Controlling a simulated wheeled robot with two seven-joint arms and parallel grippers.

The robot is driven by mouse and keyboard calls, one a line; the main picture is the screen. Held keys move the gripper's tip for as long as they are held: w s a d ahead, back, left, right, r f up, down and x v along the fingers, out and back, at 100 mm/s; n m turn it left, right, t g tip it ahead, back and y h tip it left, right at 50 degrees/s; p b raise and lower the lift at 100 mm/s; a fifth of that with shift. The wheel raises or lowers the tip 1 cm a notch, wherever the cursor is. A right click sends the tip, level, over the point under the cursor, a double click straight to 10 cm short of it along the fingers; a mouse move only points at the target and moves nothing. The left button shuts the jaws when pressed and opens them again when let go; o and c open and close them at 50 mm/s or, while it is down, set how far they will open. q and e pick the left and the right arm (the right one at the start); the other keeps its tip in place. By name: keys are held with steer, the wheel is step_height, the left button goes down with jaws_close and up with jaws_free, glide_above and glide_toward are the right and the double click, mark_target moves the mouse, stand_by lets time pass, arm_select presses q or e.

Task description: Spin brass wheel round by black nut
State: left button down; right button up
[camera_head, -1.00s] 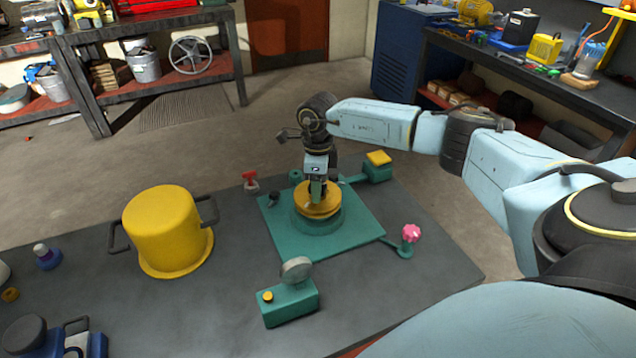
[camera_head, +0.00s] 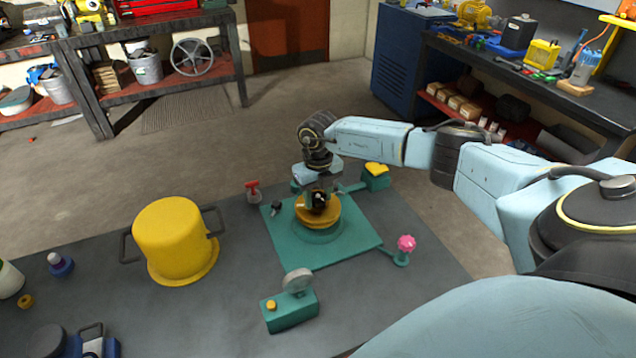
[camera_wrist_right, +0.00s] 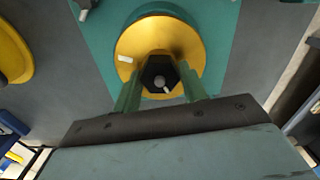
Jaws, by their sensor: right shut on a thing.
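The brass wheel (camera_head: 331,214) sits on a round green mount on the square green plate (camera_head: 285,240). In the right wrist view the wheel (camera_wrist_right: 190,42) shows from above, with a white mark near its left rim. The black nut (camera_wrist_right: 158,70) stands at its centre, with a small white mark on it. My right gripper (camera_wrist_right: 160,90) is shut on the nut, one green finger on each side. In the head view this gripper (camera_head: 318,198) points down over the wheel and partly hides it. My left gripper is not in view.
A yellow pot (camera_head: 172,240) stands left of the plate. A green box with a round grey dial (camera_head: 297,280) stands in front. A pink knob (camera_head: 406,243) is at the plate's right corner. A red-topped bottle (camera_head: 253,190) and a green box with a yellow top (camera_head: 376,170) stand behind.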

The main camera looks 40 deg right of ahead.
steer(key=m+p, duration=0.1)
steer(key=m, duration=0.1)
steer(key=shift+r+m, duration=0.15)
steer(key=shift+m, duration=0.25)
steer(key=shift+m+p, duration=0.35)
steer(key=shift+m, duration=0.35)
steer(key=o, duration=1)
